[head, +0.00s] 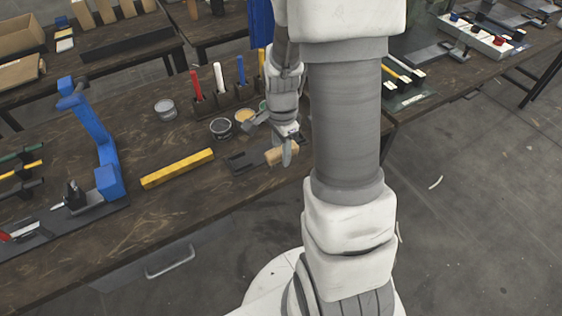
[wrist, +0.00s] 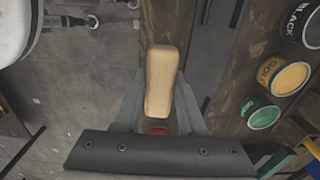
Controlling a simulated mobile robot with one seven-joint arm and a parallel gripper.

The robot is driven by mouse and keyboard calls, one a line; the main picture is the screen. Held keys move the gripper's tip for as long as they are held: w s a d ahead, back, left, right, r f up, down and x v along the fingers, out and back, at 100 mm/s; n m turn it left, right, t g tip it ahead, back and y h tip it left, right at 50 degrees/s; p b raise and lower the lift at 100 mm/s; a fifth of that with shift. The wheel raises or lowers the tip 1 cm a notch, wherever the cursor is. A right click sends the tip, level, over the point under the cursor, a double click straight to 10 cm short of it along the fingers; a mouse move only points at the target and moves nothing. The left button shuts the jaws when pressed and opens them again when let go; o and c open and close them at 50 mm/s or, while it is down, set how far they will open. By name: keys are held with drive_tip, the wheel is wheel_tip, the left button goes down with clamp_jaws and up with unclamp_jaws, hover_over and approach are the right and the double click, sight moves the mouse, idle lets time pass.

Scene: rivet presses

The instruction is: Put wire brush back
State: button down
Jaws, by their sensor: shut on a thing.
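The wire brush shows as a pale wooden block (wrist: 161,80) in the wrist view, standing out lengthwise between the fingers. In the head view the tan wooden piece (head: 275,157) is at my gripper (head: 287,154), close to the front edge of the workbench (head: 120,225). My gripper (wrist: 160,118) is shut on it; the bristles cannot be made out. A small red patch shows at its base in the wrist view. A dark low pronged piece (head: 241,162) lies on the bench just left of the gripper; I cannot tell whether the brush touches it.
Paint cans labelled black (wrist: 309,27), gold (wrist: 291,78) and green (wrist: 264,117) stand beside the gripper. Behind are upright red (head: 196,85), white (head: 219,77) and blue (head: 241,70) sticks in dark holders. A yellow bar (head: 178,168) and a blue press (head: 97,140) stand left.

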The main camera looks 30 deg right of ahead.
sight(281, 170)
drive_tip(key=shift+f+b, duration=0.4)
drive_tip(key=shift+f, duration=1.65)
drive_tip(key=shift+f, duration=0.1)
drive_tip(key=c, duration=0.5)
unclamp_jaws()
